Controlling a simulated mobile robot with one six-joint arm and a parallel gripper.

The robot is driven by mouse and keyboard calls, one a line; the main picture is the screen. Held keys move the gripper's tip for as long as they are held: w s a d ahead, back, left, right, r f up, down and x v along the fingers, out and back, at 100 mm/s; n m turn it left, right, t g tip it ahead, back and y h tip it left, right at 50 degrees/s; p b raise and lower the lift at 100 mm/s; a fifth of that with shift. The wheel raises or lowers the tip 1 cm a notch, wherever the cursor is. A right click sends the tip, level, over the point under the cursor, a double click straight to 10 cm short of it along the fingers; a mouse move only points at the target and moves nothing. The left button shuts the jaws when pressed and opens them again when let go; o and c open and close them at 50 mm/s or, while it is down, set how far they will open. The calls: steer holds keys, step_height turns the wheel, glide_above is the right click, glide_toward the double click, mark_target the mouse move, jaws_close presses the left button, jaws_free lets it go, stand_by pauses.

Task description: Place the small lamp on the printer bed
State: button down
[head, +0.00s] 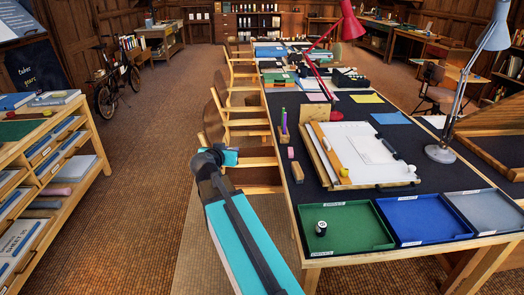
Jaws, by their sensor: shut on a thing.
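My teal and black arm reaches up from the bottom middle to a bend beside the chairs. My gripper is not in view, so what it holds does not show. I cannot pick out a small lamp or a printer bed for sure. Two tall jointed desk lamps stand on the long table. One is a red lamp (350,22) behind the drawing board, and the other is a grey-blue lamp (495,38) at the right edge.
The long dark-topped table (310,187) fills the right side. It bears a tilted drawing board (335,150) and a green tray (355,236), blue tray (410,222) and grey tray (475,208). Wooden chairs (245,133) line its left side. Shelves (95,160) stand left; open floor lies between.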

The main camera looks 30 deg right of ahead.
steer(key=w+a+r+n+t+y, duration=0.1)
steer(key=a+r+n+y, duration=0.3)
steer(key=a, duration=0.4)
steer(key=w+a+r+n+t+y, duration=0.2)
steer(key=a+r+n+t+y, duration=0.1)
steer(key=a+n+y, duration=0.2)
steer(key=a, duration=0.2)
steer(key=shift+w+a+r+y, duration=0.3)
steer(key=shift+a+r+y, duration=0.05)
steer(key=shift+a+y, duration=0.05)
steer(key=shift+a, duration=0.15)
